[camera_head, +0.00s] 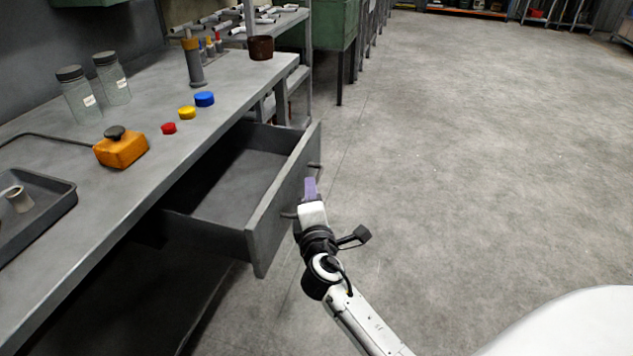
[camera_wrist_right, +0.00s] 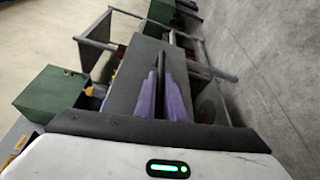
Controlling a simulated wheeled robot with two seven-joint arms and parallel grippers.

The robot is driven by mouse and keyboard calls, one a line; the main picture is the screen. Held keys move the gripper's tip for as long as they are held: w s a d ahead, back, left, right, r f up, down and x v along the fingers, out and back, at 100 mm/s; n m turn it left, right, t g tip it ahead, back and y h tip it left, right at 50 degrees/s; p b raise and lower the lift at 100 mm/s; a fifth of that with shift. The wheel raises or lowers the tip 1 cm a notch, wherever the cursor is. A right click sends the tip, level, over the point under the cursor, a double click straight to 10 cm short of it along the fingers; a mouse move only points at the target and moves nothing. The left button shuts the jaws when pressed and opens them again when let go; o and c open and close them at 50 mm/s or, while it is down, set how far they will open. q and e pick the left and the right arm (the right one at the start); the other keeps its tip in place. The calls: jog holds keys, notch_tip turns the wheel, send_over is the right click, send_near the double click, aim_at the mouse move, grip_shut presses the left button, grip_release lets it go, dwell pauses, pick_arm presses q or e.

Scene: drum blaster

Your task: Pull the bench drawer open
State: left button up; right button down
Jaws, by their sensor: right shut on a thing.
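The bench drawer (camera_head: 283,197) is grey and stands pulled well out from under the bench top, its empty inside showing. A bar handle (camera_head: 315,166) is on its front panel. My right gripper (camera_head: 310,188) is at the drawer front, its purple fingers shut on the handle. In the right wrist view the purple fingers (camera_wrist_right: 166,98) lie on either side of the dark handle bar (camera_wrist_right: 160,75), with the drawer front behind. My left gripper is in neither view.
The grey bench (camera_head: 235,92) carries an orange box with a black knob (camera_head: 121,148), red, yellow and blue caps, two glass jars (camera_head: 82,95) and a dark tray (camera_head: 62,200). Green cabinets (camera_head: 325,30) stand beyond. The floor (camera_head: 470,150) to the right is clear.

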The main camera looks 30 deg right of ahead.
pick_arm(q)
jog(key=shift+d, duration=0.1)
pick_arm(e)
jog(key=shift+s+d, duration=0.1)
jog(key=shift+s, duration=0.1)
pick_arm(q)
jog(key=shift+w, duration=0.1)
pick_arm(e)
jog(key=c, duration=1.8)
grip_release()
jog(key=shift+c, duration=0.2)
jog(key=shift+d, duration=0.1)
